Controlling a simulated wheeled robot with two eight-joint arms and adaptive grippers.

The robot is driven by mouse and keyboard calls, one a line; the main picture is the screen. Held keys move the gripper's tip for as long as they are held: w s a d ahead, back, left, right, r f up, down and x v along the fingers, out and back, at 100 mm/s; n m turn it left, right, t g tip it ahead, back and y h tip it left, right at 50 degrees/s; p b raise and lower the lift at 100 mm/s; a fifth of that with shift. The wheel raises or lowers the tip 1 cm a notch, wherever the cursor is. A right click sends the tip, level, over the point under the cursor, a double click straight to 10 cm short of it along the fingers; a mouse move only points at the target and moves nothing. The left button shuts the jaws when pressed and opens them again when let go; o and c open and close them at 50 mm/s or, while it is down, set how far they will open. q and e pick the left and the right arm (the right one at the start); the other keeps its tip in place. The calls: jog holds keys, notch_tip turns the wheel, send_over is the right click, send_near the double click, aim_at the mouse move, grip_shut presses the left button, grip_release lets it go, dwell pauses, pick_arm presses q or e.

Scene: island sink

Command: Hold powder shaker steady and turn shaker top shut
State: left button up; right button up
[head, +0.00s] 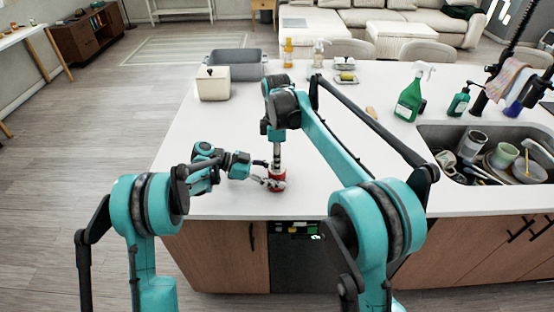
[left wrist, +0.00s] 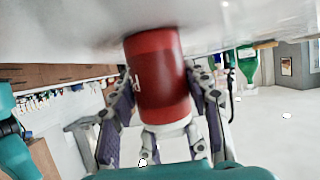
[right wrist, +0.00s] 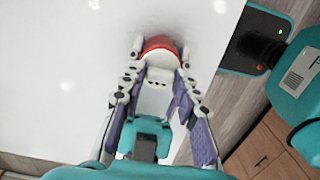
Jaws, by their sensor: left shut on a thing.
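The powder shaker (head: 277,183) is a red cylinder standing on the white counter near its front edge. In the left wrist view the shaker (left wrist: 160,75) shows white lettering and a pale top (left wrist: 166,128). My left gripper (head: 270,182) is shut on the shaker's body from the left, one finger on each side. My right gripper (head: 276,166) points straight down over the shaker.
A cream container (head: 212,84) and a grey bin (head: 238,62) stand at the back left of the counter. A green spray bottle (head: 409,100) stands by the sink (head: 430,132) full of dishes at right. The counter around the shaker is clear.

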jog(key=shift+m, duration=0.3)
jog(key=m, duration=0.3)
jog(key=shift+m, duration=0.4)
jog(key=m, duration=0.4)
jog(key=shift+m, duration=0.3)
jog(key=m, duration=0.4)
jog(key=shift+m, duration=2.5)
jog(key=o, duration=1.2)
jog(key=shift+c, duration=0.2)
jog(key=shift+r, duration=0.1)
